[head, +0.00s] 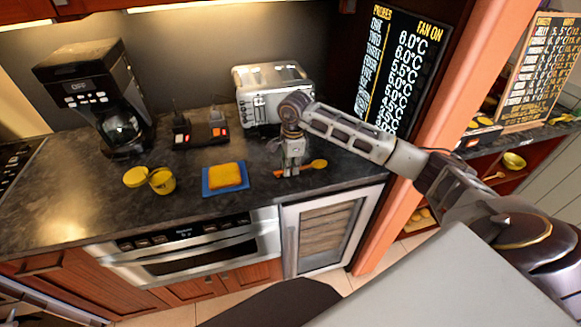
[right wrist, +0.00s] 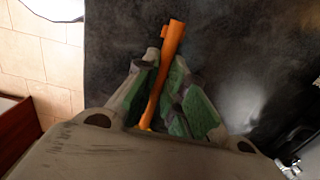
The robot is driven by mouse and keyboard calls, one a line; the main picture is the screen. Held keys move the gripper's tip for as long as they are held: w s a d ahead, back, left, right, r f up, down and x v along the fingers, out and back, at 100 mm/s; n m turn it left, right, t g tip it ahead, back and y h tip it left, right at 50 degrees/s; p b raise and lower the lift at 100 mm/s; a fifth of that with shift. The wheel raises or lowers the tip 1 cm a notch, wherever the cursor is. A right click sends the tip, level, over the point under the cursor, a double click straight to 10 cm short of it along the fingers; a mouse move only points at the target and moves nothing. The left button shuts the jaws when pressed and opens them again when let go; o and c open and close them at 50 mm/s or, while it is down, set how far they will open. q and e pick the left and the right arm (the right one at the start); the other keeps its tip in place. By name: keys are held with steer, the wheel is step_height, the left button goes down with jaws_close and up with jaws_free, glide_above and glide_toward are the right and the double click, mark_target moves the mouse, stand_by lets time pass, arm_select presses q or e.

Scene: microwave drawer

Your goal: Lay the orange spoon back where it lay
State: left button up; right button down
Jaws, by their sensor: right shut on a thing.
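The orange spoon (head: 318,164) shows in the head view near the front edge of the dark counter, its bowl pointing right. My right gripper (head: 290,171) reaches down over it and is shut on its handle. In the right wrist view my right gripper (right wrist: 164,72) has its green-padded fingers closed around the orange handle (right wrist: 172,40), and the handle's end sticks out past the fingertips. The spoon's bowl is mostly hidden there. I cannot tell whether the spoon touches the counter or is just above it. My left gripper is not in view.
A blue board (head: 210,191) with a yellow sponge-like block (head: 226,175) lies left of the gripper. A yellow cup (head: 162,181) and a yellow lid (head: 135,177) stand farther left. A toaster (head: 262,92) and coffee maker (head: 85,85) stand behind. The counter right of the spoon is clear.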

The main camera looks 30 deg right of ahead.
steer(key=c, duration=1.5)
jaws_free()
steer(key=shift+o, duration=0.4)
steer(key=shift+r, duration=0.85)
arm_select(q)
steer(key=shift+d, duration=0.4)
arm_select(e)
step_height(320, 180, up, 10)
steer(key=shift+d+r, duration=0.15)
steer(key=shift+d, duration=0.15)
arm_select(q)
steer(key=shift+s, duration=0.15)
arm_select(e)
steer(key=shift+s, duration=0.1)
